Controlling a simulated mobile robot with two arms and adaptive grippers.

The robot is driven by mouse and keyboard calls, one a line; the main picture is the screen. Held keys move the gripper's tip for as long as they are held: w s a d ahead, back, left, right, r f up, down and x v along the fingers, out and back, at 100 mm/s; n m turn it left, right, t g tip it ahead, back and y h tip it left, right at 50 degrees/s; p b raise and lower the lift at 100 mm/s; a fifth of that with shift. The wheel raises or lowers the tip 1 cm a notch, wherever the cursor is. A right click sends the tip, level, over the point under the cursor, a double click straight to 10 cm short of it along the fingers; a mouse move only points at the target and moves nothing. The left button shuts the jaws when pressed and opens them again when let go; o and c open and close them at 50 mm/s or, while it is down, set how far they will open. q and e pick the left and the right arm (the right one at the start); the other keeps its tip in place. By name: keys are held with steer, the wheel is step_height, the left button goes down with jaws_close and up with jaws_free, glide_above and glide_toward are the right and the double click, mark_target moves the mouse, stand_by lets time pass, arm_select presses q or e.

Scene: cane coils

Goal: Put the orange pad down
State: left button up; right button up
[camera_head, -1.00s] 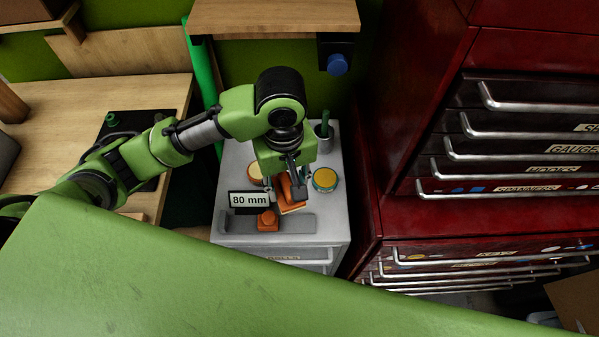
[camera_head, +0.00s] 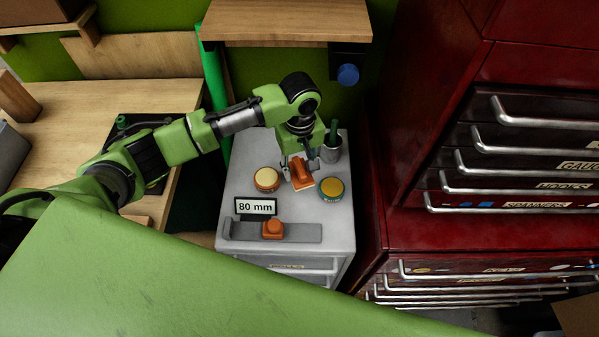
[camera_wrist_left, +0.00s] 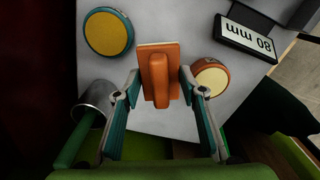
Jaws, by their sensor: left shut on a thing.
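The orange pad (camera_head: 302,178) is a block with a raised grip bar and a pale edge. It is between two round tins, over the grey cabinet top (camera_head: 234,208). My left gripper (camera_head: 295,167) is shut on it; the left wrist view shows the fingertips (camera_wrist_left: 160,82) at the two sides of the pad (camera_wrist_left: 158,60). I cannot tell whether its underside touches the cabinet top. My right gripper is in neither view.
A cream-topped tin (camera_head: 266,176) and a yellow-topped tin (camera_head: 331,187) flank the pad. A metal cup (camera_head: 331,152) stands behind. An "80 mm" sign (camera_head: 256,206) and an orange knobbed block (camera_head: 273,229) on a grey strip (camera_head: 305,233) are in front. Red drawers (camera_head: 470,225) rise at right.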

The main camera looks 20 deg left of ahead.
mark_target(300, 174)
arm_select(q)
steer(key=shift+w+f, duration=0.15)
steer(key=shift+f, duration=0.05)
steer(key=shift+w+a+f, duration=0.1)
steer(key=shift+f, duration=1.55)
steer(key=o, duration=1)
steer(key=shift+f, duration=0.1)
steer(key=shift+c, duration=0.2)
step_height(300, 174, up, 12)
steer(key=shift+r, duration=0.15)
